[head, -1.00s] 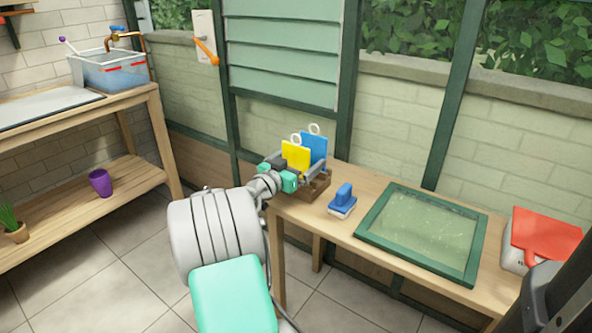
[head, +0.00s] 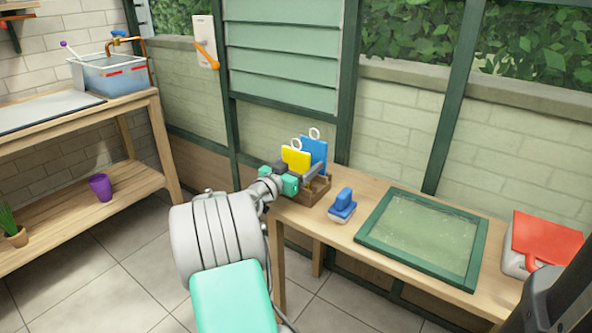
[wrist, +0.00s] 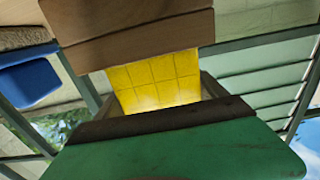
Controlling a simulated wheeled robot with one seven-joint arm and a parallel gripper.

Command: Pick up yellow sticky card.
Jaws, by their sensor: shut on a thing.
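The yellow sticky card (head: 296,158) stands upright at the wooden crate (head: 318,190) on the near left end of the bench, with a pale ring at its top. My gripper (head: 305,174) is at the crate, shut on the yellow card. In the wrist view the card (wrist: 158,82) shows its dark grid lines between the dark-edged green gripper body (wrist: 180,150) and a brown wooden wall (wrist: 140,30). The exact contact of the fingertips is hidden. A blue card (head: 315,150) with a ring stands right behind the yellow one.
A blue brush (head: 343,206) lies on the bench (head: 385,192) just right of the crate. A green-framed pane (head: 425,232) lies further right, then a red dustpan-like thing (head: 545,243). A window wall rises behind the bench. At left stands a wooden sink table (head: 130,105).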

